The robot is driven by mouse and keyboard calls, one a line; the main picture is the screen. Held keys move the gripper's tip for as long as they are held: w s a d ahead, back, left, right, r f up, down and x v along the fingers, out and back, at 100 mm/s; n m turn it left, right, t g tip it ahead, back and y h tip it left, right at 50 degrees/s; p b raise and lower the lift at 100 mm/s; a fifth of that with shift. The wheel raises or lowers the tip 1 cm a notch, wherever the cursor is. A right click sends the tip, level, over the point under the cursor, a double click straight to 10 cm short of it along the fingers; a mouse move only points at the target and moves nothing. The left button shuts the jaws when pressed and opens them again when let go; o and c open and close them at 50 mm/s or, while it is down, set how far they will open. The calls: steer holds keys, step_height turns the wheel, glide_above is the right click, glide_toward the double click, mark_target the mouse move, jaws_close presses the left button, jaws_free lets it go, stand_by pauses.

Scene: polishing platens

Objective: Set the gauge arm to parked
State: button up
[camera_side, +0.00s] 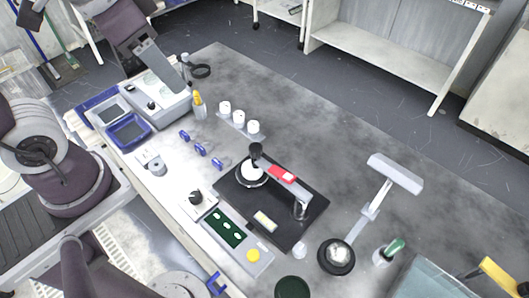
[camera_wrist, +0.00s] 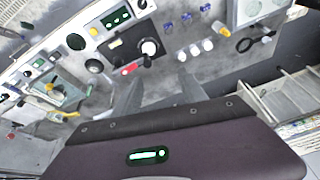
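The gauge arm (camera_side: 283,175) is a bar with a red section, on a black base plate (camera_side: 235,197). In the side view it runs from a post at the plate's right side to a black knob (camera_side: 256,149) above a white round piece (camera_side: 251,176). The wrist view shows its red section (camera_wrist: 129,70) and the black knob (camera_wrist: 147,62) beside the white piece (camera_wrist: 149,47). My gripper (camera_wrist: 160,88) shows in the wrist view with two grey fingers apart and nothing between them. It is apart from the gauge arm.
Three white cups (camera_side: 239,117) and several blue clips (camera_side: 201,150) stand near the plate. A green-windowed panel (camera_side: 226,228) and a black knob box (camera_side: 196,198) lie in front. A lamp-like stand (camera_side: 368,212) rises at the right.

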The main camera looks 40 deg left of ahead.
steer(key=w+d+f+m+g, duration=0.2)
steer(key=w+d+f+m, duration=0.1)
steer(key=w+f, duration=0.4)
steer(key=m+g, duration=0.2)
steer(key=m, duration=0.2)
glide_above(255, 147)
step_height(255, 147, down, 10)
steer(key=shift+f, duration=0.1)
step_height(255, 147, down, 7)
steer(key=shift+r, duration=0.15)
jaws_close()
